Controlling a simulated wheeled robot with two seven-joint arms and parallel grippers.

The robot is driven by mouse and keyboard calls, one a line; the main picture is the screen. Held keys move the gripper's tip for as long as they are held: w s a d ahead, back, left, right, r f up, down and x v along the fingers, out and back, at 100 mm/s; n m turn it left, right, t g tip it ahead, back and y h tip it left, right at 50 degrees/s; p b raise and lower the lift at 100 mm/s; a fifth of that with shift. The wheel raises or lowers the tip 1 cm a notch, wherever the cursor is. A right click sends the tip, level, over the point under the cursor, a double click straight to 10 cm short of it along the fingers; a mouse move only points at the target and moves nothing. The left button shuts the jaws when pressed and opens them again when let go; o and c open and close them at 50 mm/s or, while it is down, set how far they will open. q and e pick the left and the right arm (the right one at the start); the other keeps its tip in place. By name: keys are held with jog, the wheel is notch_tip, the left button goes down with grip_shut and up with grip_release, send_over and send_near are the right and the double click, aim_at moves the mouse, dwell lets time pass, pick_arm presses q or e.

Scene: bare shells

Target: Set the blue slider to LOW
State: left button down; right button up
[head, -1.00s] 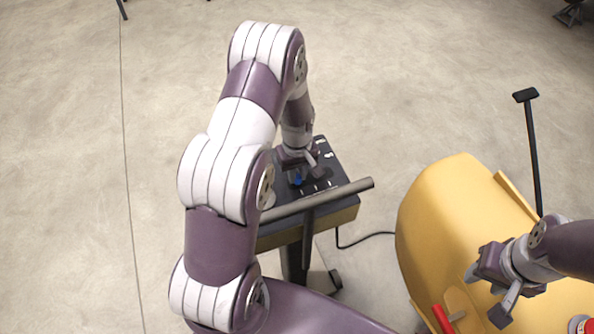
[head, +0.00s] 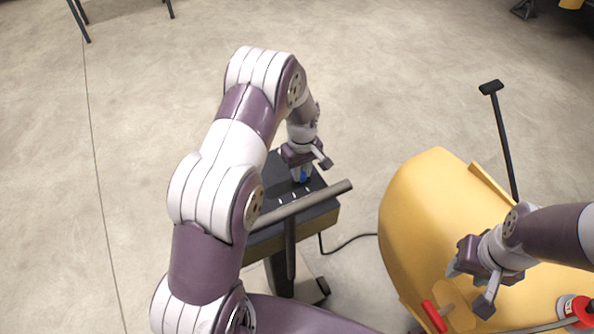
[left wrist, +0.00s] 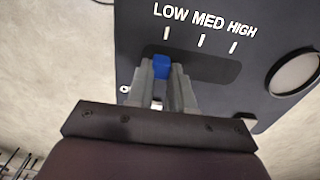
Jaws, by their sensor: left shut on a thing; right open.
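The blue slider (left wrist: 161,66) shows in the left wrist view at the left end of its dark slot, lined up with the tick under LOW. The MED and HIGH ticks are further right. My left gripper (left wrist: 161,80) is shut on the slider, with a finger on each side of it. In the head view the slider (head: 303,177) is a small blue spot under my left gripper (head: 302,172), on the dark panel (head: 268,193). My right gripper (head: 469,287) is open and empty, over the yellow body at the right.
A grey bar (head: 300,205) runs across the panel's near side. A round white dial (left wrist: 295,73) is right of the slot. The yellow body (head: 425,205) has a red-handled lever (head: 434,317) near my right gripper. A black-topped post (head: 500,130) stands behind. Floor at left is clear.

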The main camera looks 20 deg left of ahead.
aim_at(303, 173)
pick_arm(q)
jog(key=c, duration=1.1)
grip_release()
jog(key=shift+w+d+r, duration=0.1)
jog(key=shift+w+r, duration=0.05)
jog(key=shift+w, duration=0.05)
jog(key=shift+o, duration=0.5)
jog(key=shift+d, duration=0.15)
notch_tip(303, 173, up, 13)
jog(key=b, duration=0.2)
jog(key=shift+f, duration=0.2)
